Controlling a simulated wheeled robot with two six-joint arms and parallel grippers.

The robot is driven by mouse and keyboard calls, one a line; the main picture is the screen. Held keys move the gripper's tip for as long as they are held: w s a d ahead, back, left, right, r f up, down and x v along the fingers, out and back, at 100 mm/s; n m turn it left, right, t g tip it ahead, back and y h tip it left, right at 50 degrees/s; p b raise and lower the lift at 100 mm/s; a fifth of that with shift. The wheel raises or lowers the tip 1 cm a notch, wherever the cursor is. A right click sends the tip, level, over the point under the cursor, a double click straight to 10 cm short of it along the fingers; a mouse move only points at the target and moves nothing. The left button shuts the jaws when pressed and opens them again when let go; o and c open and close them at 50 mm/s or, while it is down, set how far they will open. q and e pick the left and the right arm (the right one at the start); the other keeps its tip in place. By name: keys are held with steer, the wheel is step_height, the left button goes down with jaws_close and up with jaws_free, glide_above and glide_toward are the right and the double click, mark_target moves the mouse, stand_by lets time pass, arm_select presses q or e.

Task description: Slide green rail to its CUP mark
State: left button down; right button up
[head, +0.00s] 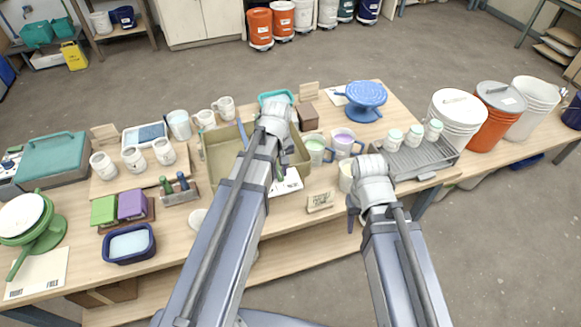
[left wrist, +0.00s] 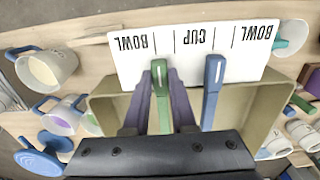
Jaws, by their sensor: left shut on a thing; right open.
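The green rail (left wrist: 161,90) lies across the olive glaze tray (left wrist: 103,103), its end at the edge of a white card (left wrist: 190,50) marked BOWL, CUP, BOWL, which appears upside down in the left wrist view. That end is between the picture-left BOWL and CUP, nearer BOWL. My left gripper (left wrist: 160,105) is shut on the green rail, a finger on each side. A blue rail (left wrist: 212,90) lies to its right, just right of CUP. In the head view my left arm hides much of the tray (head: 222,155). My right gripper (head: 353,212) is open and empty near the table's front edge.
Mugs (head: 343,141) and a blue banding wheel (head: 364,97) stand right of the tray. A grey rack (head: 428,158) with small jars is farther right. A tool holder (head: 180,192) and green and purple blocks (head: 104,210) sit left.

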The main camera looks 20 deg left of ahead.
arm_select(q)
steer(key=shift+s+a, duration=0.65)
steer(key=shift+a, duration=0.3)
steer(key=c, duration=0.7)
jaws_free()
steer(key=shift+r, duration=0.15)
step_height(320, 180, up, 8)
steer(key=p, duration=0.8)
steer(key=shift+f, duration=0.25)
